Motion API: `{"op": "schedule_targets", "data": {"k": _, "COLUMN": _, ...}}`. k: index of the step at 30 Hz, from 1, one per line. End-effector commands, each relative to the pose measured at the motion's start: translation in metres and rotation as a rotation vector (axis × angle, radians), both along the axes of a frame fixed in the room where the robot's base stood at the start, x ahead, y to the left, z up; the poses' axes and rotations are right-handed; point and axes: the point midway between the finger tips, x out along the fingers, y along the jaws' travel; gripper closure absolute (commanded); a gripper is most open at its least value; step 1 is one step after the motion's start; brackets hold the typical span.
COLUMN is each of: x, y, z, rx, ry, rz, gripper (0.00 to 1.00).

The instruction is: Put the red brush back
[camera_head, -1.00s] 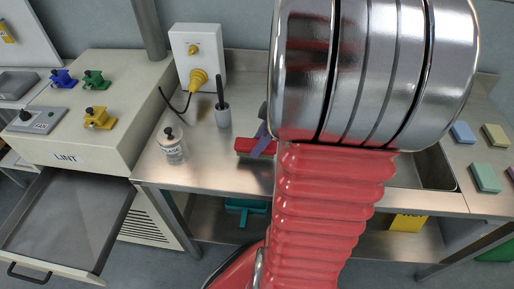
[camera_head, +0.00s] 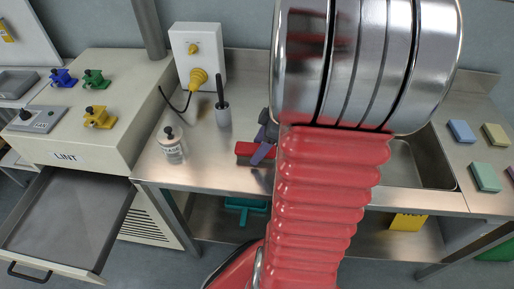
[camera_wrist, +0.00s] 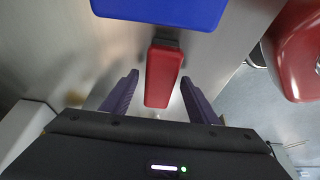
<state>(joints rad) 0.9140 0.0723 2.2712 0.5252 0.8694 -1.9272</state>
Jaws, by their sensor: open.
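The red brush (camera_head: 248,149) lies on the steel bench, partly hidden behind my arm in the head view. In the wrist view the red brush (camera_wrist: 163,78) shows as a long red block with a dark far end. My gripper (camera_wrist: 159,77) is open, with one purple finger on each side of the brush and a gap on both sides. In the head view a purple finger (camera_head: 263,151) crosses in front of the brush. I cannot tell how far above the bench the fingertips are.
A blue block (camera_wrist: 165,10) lies just beyond the brush in the wrist view. A grease jar (camera_head: 171,150) and a grey pot with a dark handle (camera_head: 223,116) stand left of the brush. A sink basin (camera_head: 425,166) is at right. An open drawer (camera_head: 70,222) juts out at left.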

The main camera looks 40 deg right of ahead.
Motion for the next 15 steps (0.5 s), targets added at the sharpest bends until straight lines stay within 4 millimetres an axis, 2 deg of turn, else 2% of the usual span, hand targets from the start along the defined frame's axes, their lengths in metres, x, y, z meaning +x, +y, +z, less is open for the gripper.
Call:
{"op": "schedule_targets", "data": {"k": 8, "x": -0.003, "y": -0.003, "z": 0.011, "rx": -0.001, "ry": -0.002, "rz": -0.002, "gripper": 0.46}}
{"op": "schedule_targets", "data": {"k": 15, "x": -0.014, "y": -0.012, "z": 0.044, "rx": -0.004, "ry": -0.003, "rz": -0.002, "gripper": 0.46}}
